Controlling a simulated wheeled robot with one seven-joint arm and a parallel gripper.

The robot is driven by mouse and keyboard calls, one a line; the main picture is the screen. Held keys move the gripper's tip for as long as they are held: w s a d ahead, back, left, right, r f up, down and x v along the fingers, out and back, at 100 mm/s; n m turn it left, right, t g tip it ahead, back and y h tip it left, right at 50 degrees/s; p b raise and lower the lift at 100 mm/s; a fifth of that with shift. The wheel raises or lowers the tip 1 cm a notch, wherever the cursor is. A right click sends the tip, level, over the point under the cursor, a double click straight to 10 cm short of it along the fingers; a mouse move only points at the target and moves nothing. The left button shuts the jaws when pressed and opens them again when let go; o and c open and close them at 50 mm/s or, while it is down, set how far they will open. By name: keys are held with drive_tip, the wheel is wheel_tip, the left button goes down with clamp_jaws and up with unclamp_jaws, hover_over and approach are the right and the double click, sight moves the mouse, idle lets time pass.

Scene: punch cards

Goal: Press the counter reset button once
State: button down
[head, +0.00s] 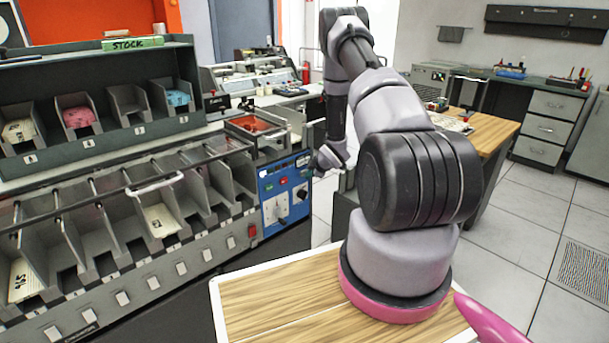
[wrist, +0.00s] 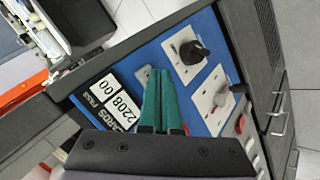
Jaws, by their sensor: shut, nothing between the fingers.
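The blue control panel (head: 270,215) is on the right end of the card machine; it also shows in the wrist view (wrist: 218,118). My gripper (wrist: 159,72) has green fingers, closed together and empty, in front of the panel near the counter. Whether they touch it cannot be told. In the head view my gripper (head: 325,160) is right of the panel.
A black knob (wrist: 194,50) and a lever (wrist: 228,93) on white plates stick out near my fingers. A red switch (head: 252,230) is left of the panel. Card bins (head: 110,225) line the machine. Open floor (head: 500,230) lies to the right.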

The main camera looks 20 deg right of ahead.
drive_tip(key=shift+w+a, duration=0.15)
drive_tip(key=shift+w, duration=0.3)
idle(0.9)
drive_tip(key=shift+s+d, duration=0.3)
drive_tip(key=shift+s, duration=0.55)
drive_tip(key=shift+s+d, duration=0.3)
drive_tip(key=shift+s, duration=0.5)
drive_tip(key=shift+s+d, duration=0.25)
drive_tip(key=shift+s, duration=0.5)
drive_tip(key=shift+s+d, duration=0.3)
drive_tip(key=shift+s, duration=0.5)
drive_tip(key=shift+r, duration=0.15)
